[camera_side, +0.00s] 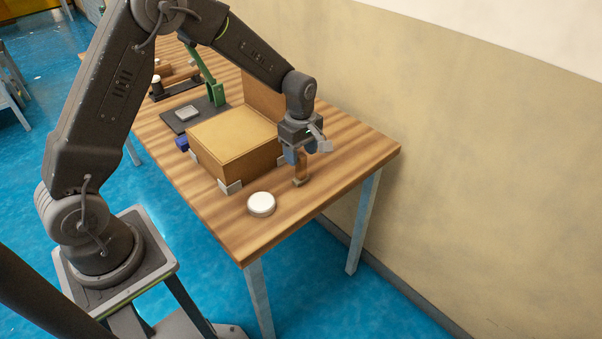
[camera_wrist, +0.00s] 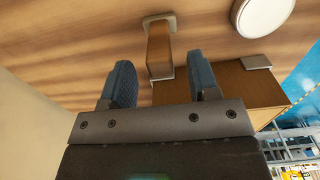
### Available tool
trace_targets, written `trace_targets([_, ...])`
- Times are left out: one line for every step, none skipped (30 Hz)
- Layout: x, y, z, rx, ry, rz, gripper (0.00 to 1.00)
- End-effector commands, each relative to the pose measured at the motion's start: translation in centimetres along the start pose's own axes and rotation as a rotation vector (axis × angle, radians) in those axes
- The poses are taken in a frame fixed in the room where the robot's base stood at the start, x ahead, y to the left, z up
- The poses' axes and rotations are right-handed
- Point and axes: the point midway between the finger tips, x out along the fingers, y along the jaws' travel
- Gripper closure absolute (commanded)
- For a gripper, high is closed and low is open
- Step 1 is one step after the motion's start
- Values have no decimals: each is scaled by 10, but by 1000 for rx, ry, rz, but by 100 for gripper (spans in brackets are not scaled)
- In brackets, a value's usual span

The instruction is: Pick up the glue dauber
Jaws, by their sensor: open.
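The glue dauber appears to be the small upright brown block-like handle with a pale foot (camera_side: 301,170), standing on the table near its right end. It also shows in the wrist view (camera_wrist: 159,48), in line with the gap between my fingers. My gripper (camera_side: 302,155) is open with its blue-grey fingers pointing down, right at the dauber's upper part. In the wrist view the two fingers of my gripper (camera_wrist: 160,80) are spread to either side of it with gaps showing. The fingers partly hide its top in the side view.
A round white disc or lid (camera_side: 261,204) lies on the wooden table (camera_side: 235,228) close to the dauber. A wall runs behind the table. The table's near right end is clear.

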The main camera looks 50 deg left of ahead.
Motion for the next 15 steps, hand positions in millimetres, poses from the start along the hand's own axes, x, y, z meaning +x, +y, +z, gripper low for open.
trace_targets([9,-1,2,1,0,-4,45])
trace_targets([14,-1,3,1,0,-4,45])
trace_targets([19,-1,2,0,0,-4,45])
trace_targets([22,-1,2,0,0,-3,45])
trace_targets([25,-1,2,0,0,-2,45])
trace_targets([28,-1,2,0,0,-2,45])
trace_targets([29,-1,2,0,0,-1,45])
trace_targets([30,0,2,0,0,-1,45])
trace_targets([31,0,2,0,0,0,45])
trace_targets([32,0,2,0,0,0,45])
trace_targets([31,0,2,0,0,0,45])
trace_targets([31,0,2,0,0,0,45])
trace_targets([31,0,2,0,0,0,45])
trace_targets([31,0,2,0,0,0,45])
trace_targets([31,0,2,0,0,0,46])
